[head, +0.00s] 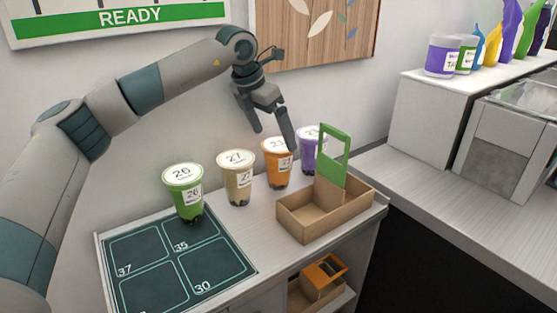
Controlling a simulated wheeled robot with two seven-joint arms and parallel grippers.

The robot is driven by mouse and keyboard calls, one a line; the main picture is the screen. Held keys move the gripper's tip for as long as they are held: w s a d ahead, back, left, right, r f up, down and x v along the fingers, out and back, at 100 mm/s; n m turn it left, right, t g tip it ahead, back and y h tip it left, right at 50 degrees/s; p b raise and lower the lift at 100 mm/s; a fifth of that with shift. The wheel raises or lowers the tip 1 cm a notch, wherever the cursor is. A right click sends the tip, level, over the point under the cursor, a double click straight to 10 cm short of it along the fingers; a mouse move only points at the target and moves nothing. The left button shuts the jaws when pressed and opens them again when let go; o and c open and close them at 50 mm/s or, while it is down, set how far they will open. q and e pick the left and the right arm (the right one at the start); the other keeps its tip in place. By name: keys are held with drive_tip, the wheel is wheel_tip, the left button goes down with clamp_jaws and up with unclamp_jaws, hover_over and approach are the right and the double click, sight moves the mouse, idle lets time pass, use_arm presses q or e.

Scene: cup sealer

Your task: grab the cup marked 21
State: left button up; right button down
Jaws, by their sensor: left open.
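An orange cup (275,172) with a white lid stands upright near the back wall. Its lid number looks like 21 but is partly covered by a finger of my left gripper. My left gripper (275,140) is open and empty, pointing down above the orange cup. A tan cup (238,187) to its left has a lid that seems to read 27. A green cup (187,202) marked 26 stands farther left, at the mat's back edge. A purple cup (306,158) stands right of the orange one, partly hidden by the carrier's handle. My right gripper is out of view.
A cardboard carrier (310,228) with a green handle stands right of the cups, in front of the purple one. A dark mat (188,253) with numbered squares lies at front left. A white machine (512,135) stands at right.

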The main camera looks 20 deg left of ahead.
sight(278, 145)
use_arm(q)
drive_tip(key=x, duration=0.3)
drive_tip(key=shift+w+f+p, duration=0.1)
drive_tip(key=shift+f+p, duration=0.15)
drive_tip(key=shift+p, duration=0.15)
drive_tip(key=shift+w+d+f, duration=0.1)
drive_tip(key=shift+f, duration=0.15)
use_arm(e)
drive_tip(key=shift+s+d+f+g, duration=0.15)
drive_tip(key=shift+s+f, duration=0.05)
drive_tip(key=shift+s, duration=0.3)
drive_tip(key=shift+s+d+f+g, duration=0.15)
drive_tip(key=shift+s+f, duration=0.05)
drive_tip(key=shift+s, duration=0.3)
use_arm(q)
drive_tip(key=shift+f, duration=0.1)
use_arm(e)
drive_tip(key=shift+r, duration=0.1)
